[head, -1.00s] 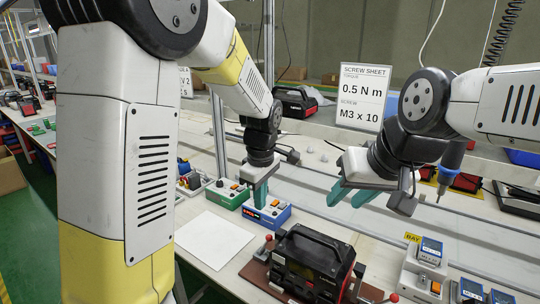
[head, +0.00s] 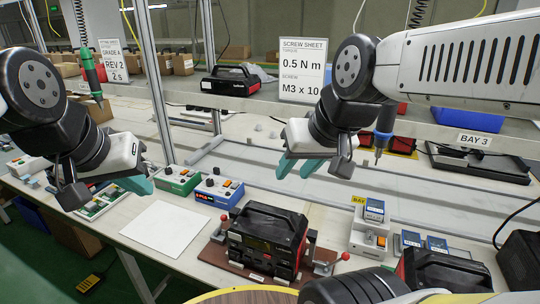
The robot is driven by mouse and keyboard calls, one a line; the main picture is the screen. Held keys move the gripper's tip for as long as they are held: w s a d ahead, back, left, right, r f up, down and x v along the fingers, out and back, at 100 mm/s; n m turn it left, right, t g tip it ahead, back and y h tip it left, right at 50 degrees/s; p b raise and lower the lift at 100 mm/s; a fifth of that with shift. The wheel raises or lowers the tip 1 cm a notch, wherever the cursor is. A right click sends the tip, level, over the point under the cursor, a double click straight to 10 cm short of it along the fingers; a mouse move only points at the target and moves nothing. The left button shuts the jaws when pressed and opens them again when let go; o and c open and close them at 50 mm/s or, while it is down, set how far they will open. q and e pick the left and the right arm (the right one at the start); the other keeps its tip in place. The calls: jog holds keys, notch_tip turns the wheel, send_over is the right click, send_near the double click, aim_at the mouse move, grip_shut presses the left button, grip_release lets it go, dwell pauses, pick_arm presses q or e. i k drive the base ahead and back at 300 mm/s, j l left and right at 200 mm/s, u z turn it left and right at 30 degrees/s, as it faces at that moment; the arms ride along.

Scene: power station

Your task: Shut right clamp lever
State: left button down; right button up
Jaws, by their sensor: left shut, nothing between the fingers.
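A black power station (head: 268,238) with a top handle sits on a brown fixture plate (head: 208,256) on the bench. The right clamp lever (head: 345,256) has a red ball knob and stands at the right side of the power station, its knob out to the right. A left clamp (head: 223,220) is at the other side, partly hard to make out. My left gripper (head: 136,185), with teal fingers, is shut and empty, above the bench left of the white sheet. My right gripper (head: 299,167) is open and empty, above and behind the power station. Neither touches the clamps.
A white sheet (head: 166,228) lies left of the fixture. Green (head: 178,180) and blue (head: 219,190) control boxes stand behind it. A grey box (head: 369,232) and small blue-topped devices (head: 437,244) are at the right. A hanging screwdriver (head: 384,130) is near my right gripper.

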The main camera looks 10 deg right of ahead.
aim_at(345, 255)
jog(key=k+z, duration=0.1)
jog(key=z, duration=0.25)
jog(key=k+l+z, duration=0.1)
jog(key=z, duration=0.3)
jog(key=l+z, duration=0.15)
jog(key=z, duration=0.2)
jog(key=l, duration=0.05)
